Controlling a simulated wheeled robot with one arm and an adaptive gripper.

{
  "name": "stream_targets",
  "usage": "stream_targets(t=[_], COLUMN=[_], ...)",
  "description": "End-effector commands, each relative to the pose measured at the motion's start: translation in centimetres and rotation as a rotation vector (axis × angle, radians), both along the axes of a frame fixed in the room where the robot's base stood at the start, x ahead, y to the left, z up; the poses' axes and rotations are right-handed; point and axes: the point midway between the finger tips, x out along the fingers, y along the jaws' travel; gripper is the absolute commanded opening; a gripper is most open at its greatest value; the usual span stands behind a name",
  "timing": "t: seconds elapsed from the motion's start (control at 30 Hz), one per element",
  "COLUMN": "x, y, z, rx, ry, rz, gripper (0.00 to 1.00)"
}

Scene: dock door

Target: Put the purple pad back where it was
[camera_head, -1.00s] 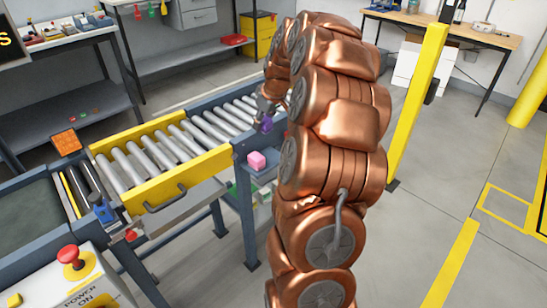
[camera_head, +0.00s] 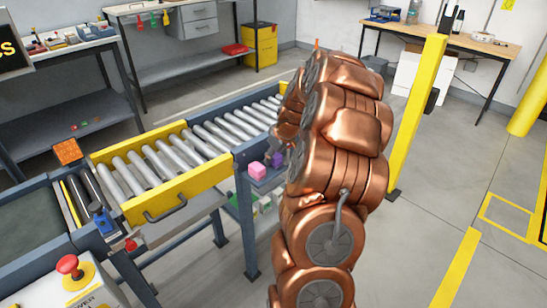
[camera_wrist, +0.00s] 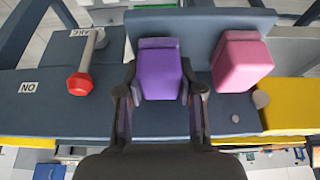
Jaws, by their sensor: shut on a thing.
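The purple pad (camera_wrist: 159,72) is between the two fingers of my gripper (camera_wrist: 159,90) in the wrist view, and the fingers are shut on its sides. In the head view the purple pad (camera_head: 277,160) shows small at the left edge of my arm, which hides most of the gripper. The pad is over a blue-grey shelf (camera_wrist: 160,122) on the side of the conveyor. I cannot tell whether it touches the shelf. A pink pad (camera_wrist: 242,60) stands just right of it in the wrist view, apart from the gripper; it also shows in the head view (camera_head: 257,171).
A lever with a red knob (camera_wrist: 80,84) and labels stands left of the gripper in the wrist view. The roller conveyor (camera_head: 165,152) with a yellow gate (camera_head: 178,190) lies left of my arm. A yellow post (camera_head: 415,115) stands to the right.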

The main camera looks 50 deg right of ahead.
Motion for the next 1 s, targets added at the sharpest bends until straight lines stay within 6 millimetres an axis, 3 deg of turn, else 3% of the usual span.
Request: stream_targets(t=[0.37,0.4,0.6,1.0], x=[0.00,0.00,-0.01,0.00], y=[0.00,0.00,0.00,0.00], z=[-0.66,-0.70,-0.63,-0.27], rx=[0.000,0.000,0.000,0.000], ry=[0.000,0.000,0.000,0.000], rz=[0.000,0.000,0.000,0.000], gripper=[0.00,0.38,0.58,0.62])
